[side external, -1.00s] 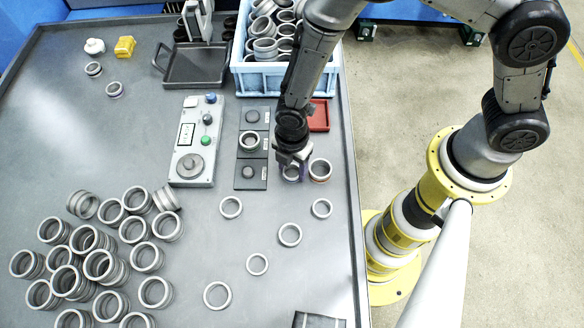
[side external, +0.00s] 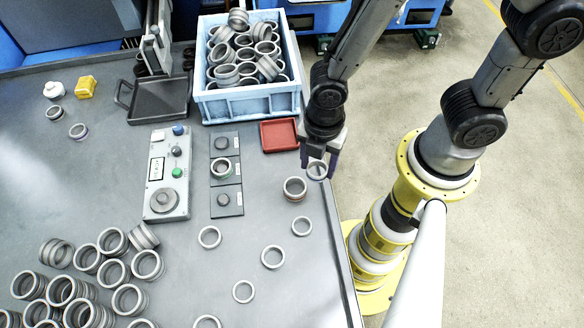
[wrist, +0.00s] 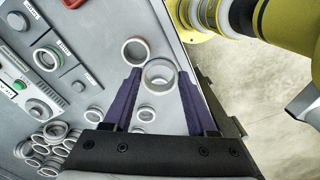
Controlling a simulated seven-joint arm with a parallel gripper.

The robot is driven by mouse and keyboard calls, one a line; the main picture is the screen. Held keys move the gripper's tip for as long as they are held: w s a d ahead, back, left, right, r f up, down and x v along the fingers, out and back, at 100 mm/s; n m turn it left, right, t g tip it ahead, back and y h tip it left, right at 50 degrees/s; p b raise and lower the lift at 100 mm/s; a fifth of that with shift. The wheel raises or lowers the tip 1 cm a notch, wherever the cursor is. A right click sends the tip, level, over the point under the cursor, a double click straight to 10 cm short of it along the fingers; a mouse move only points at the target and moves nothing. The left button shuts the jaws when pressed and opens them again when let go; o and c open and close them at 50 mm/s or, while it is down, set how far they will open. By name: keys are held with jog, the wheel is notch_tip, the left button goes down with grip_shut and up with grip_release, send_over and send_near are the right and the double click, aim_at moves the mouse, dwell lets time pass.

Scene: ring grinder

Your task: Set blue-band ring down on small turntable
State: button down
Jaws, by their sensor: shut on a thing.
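My gripper (side external: 318,165), with purple fingers, is shut on a grey metal ring (side external: 317,171), taken to be the blue-band ring; no blue band is clear. It is held above the table's right edge, beside another standing ring (side external: 295,189) with a reddish-brown band. In the wrist view the held ring (wrist: 160,74) sits between the fingertips (wrist: 159,78). The small turntable appears to be the round grey disc (side external: 163,201) on the control box (side external: 155,180), left of my gripper. The disc is bare. It also shows in the wrist view (wrist: 39,110).
A dark labelled strip (side external: 225,182) beside the box has a ring (side external: 221,168) on its middle pad. A red tray (side external: 280,148), a blue crate (side external: 250,104) of rings and a black tray (side external: 158,116) stand behind. Loose rings (side external: 273,257) lie in front; many are piled left.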

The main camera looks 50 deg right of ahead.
jog(key=w+a+r, duration=0.7)
jog(key=w, duration=0.2)
send_over(162, 197)
notch_tip(162, 197, down, 8)
jog(key=shift+w+f, duration=0.1)
jog(key=shift+f, duration=2.9)
jog(key=shift+c, duration=0.6)
grip_release()
